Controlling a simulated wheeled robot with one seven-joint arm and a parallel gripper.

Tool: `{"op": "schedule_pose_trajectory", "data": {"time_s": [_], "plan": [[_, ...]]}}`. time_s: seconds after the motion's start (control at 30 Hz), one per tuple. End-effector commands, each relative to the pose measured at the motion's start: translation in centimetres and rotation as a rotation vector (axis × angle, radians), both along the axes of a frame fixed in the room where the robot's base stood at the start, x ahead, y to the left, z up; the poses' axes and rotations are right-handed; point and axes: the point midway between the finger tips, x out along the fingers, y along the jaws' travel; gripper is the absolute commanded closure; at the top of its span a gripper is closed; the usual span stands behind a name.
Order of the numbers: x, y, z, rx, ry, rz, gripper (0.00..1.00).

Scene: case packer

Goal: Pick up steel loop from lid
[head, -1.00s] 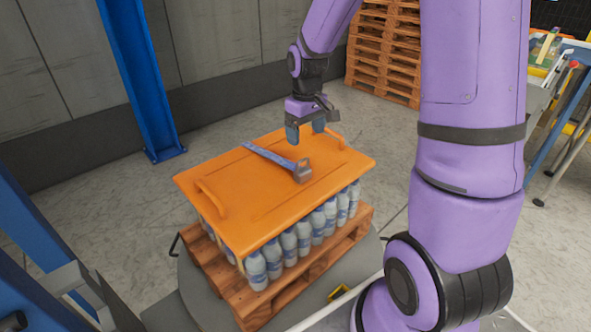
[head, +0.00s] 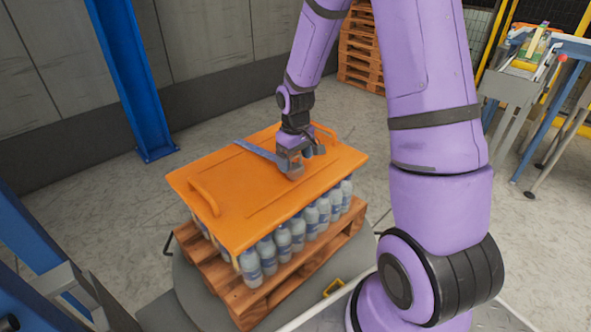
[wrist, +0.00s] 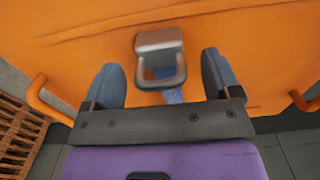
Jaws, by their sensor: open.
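The steel loop (wrist: 160,72), a grey metal buckle, is on the orange lid (head: 220,215) at one end of a blue strap (head: 254,149). In the head view the steel loop (head: 292,172) is partly covered by my gripper (head: 300,154). My gripper is open and low over the lid. In the wrist view its two blue-grey fingers stand on either side of the loop, with a gap on each side. I cannot tell how high the fingertips are above the lid.
The lid has a raised handle (head: 204,197) at its left end and another at the far right. It lies on packed bottles (head: 283,240) on a wooden pallet (head: 300,265). A blue post (head: 135,80) stands behind left. Stacked pallets (head: 362,50) stand at the back.

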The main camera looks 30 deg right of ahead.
Motion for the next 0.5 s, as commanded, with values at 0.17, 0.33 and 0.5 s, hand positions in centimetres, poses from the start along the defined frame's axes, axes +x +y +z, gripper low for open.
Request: {"op": "schedule_pose_trajectory", "data": {"time_s": [0.17,0.33,0.5], "plan": [[0.00,-0.01,0.03,0.000,0.000,0.000,0.26],[0.00,-0.01,0.05,0.000,0.000,0.000,0.65],[0.01,-0.01,0.07,0.000,-0.001,0.000,0.75]]}}
